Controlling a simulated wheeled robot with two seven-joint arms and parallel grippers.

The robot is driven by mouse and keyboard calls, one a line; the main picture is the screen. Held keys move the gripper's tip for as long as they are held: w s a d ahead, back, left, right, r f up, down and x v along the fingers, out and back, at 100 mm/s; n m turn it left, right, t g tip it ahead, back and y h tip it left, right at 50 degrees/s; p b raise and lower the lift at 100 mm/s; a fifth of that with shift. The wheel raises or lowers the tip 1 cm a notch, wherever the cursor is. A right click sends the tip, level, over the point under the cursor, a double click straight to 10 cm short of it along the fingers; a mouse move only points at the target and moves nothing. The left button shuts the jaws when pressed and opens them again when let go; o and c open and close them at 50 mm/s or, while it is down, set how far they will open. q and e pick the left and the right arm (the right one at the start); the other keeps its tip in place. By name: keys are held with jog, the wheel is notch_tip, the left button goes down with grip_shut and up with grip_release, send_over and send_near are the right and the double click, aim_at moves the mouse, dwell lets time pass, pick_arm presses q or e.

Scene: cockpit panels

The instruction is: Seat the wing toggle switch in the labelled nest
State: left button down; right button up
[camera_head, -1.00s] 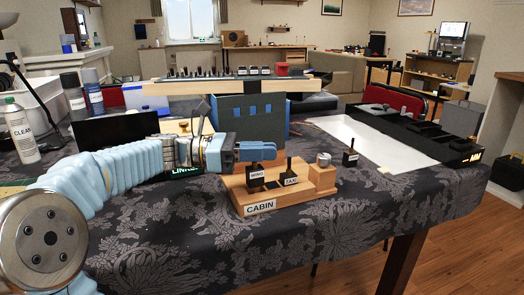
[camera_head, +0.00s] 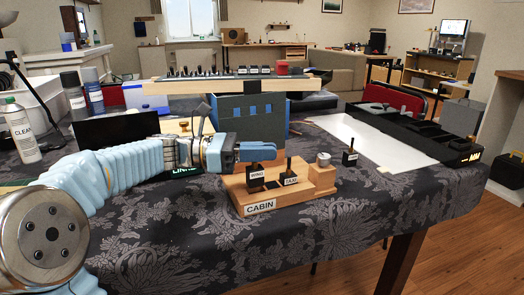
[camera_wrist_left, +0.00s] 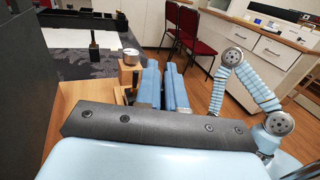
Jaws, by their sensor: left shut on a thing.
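The wing toggle switch (camera_head: 256,173), a small black block with a white "WING" label, stands upright at the left end of the wooden "CABIN" block (camera_head: 291,202). My left gripper (camera_head: 257,152) is shut on its upper part from the left. The head view does not show clearly whether its base is fully down in the nest. A "TAXI" switch (camera_head: 290,179) stands to its right in the same block, with a dark square opening (camera_head: 271,185) between them. In the left wrist view, the blue fingers (camera_wrist_left: 164,90) are close together and hide the wing switch. My right gripper is out of view.
A round metal knob (camera_head: 323,159) sits on a raised wooden part at the block's right. Another black switch (camera_head: 350,157) stands on the patterned cloth beyond it. A long black tray (camera_head: 420,140) lies at the right. The cloth in front is clear.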

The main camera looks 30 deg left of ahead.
aim_at(262, 167)
pick_arm(q)
jog(key=shift+f+b, duration=0.7)
jog(key=shift+f, duration=0.95)
jog(key=c, duration=1.2)
grip_release()
jog(key=shift+o, duration=0.2)
jog(key=v, duration=0.7)
jog(key=shift+s+a, duration=0.15)
jog(key=shift+a, duration=0.1)
